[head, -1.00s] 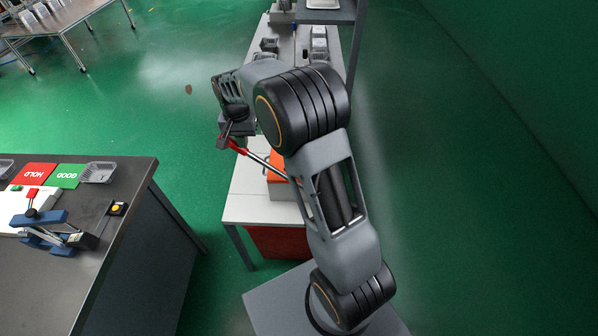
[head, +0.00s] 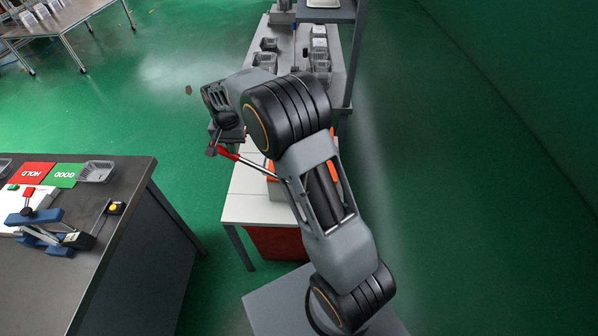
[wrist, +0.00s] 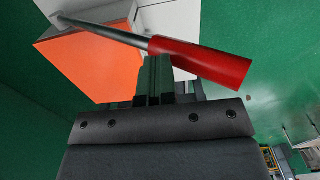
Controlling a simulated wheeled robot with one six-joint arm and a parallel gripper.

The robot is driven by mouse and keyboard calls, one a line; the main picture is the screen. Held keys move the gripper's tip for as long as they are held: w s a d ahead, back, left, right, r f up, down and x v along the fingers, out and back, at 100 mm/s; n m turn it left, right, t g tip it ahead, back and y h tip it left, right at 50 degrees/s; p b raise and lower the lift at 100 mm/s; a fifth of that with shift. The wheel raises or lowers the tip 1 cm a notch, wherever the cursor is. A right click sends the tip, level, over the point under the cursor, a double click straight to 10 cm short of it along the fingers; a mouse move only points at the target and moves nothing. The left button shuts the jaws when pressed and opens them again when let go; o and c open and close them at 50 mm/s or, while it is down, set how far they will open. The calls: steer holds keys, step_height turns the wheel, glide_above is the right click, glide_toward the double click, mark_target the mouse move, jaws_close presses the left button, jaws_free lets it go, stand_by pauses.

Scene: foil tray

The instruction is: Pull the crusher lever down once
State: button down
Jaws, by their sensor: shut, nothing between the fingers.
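The crusher is an orange and white box, partly behind my arm in the head view, and its orange side (wrist: 95,62) is large in the wrist view. Its lever is a grey rod with a red grip (head: 228,153). The rod leans out from the crusher to the left in the head view. The red grip (wrist: 205,62) crosses just beyond my fingertips in the wrist view. My gripper (head: 212,149) is shut and empty, right at the grip's outer end. The fingers (wrist: 158,75) appear against or very near the grip; exact contact is unclear.
The crusher stands on a white table (head: 250,207) with a red bin (head: 275,242) below. A dark bench (head: 120,225) at left holds a blue press, red and green cards and a clear tray (head: 97,172). A table with several trays is behind. Green floor lies open between.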

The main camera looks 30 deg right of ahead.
steer(key=shift+w+a+f, duration=0.2)
steer(key=shift+a+f, duration=0.15)
steer(key=shift+f, duration=0.1)
steer(key=shift+w+a+f, duration=0.15)
steer(key=shift+a+f, duration=0.15)
steer(key=shift+f, duration=0.15)
steer(key=s+d+r+p, duration=0.3)
steer(key=s+d+r, duration=0.2)
steer(key=d, duration=0.4)
steer(key=s+d+r+p, duration=0.3)
steer(key=s+d+r, duration=0.2)
steer(key=d+r, duration=0.3)
steer(key=shift+s+d+r, duration=0.15)
steer(key=shift+d, duration=0.5)
step_height(320, 180, up, 9)
steer(key=p, duration=0.3)
stand_by(0.5)
stand_by(0.5)
